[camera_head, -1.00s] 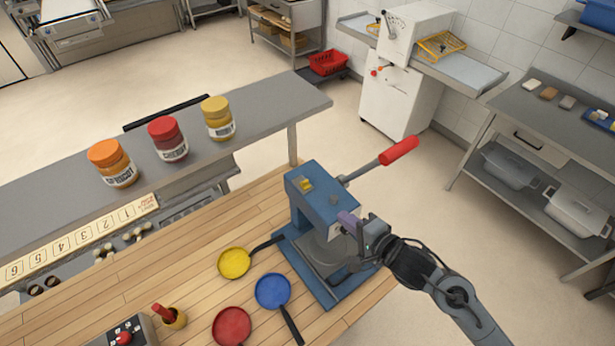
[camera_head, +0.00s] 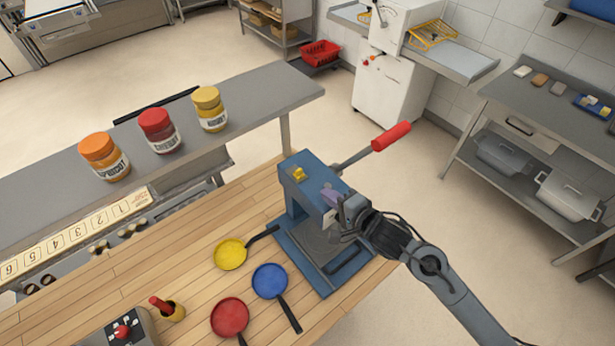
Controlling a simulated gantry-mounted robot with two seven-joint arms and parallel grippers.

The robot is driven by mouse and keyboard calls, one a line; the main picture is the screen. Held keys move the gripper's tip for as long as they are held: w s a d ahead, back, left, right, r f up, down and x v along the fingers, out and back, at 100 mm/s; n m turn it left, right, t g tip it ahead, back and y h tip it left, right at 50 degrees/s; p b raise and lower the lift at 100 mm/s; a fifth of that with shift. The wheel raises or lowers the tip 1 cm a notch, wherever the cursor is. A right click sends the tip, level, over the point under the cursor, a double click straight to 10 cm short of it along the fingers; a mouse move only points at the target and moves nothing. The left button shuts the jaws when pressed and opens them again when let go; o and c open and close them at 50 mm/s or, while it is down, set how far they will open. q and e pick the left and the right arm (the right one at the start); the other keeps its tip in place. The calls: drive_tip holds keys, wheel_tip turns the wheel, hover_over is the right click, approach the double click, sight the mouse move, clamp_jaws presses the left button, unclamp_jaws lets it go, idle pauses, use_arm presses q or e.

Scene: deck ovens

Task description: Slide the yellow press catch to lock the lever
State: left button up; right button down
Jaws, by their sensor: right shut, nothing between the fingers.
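The blue press (camera_head: 312,180) stands on the right end of the wooden table. The small yellow catch (camera_head: 299,174) sits on top of its head. The lever (camera_head: 354,159) with a red grip (camera_head: 391,136) sticks out from the press to the upper right. My right gripper (camera_head: 337,206) is at the right front side of the press head, to the right of and below the catch, apart from it. Its fingers are shut and hold nothing; whether they touch the press I cannot tell. My left gripper is out of view.
Yellow (camera_head: 230,254), blue (camera_head: 270,281) and red (camera_head: 230,317) pans lie left of the press. A box with a red button (camera_head: 122,332) is at the front left. Three jars stand on the grey shelf (camera_head: 250,103) behind. Bare wood (camera_head: 165,255) lies left of the pans.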

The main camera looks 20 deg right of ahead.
sight(300, 173)
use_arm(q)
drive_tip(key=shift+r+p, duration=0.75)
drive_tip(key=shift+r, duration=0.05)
use_arm(e)
drive_tip(key=x, duration=0.6)
drive_tip(key=r+x, duration=0.1)
drive_tip(key=x, duration=0.2)
drive_tip(key=shift+w+a, duration=0.15)
drive_tip(key=shift+w, duration=0.25)
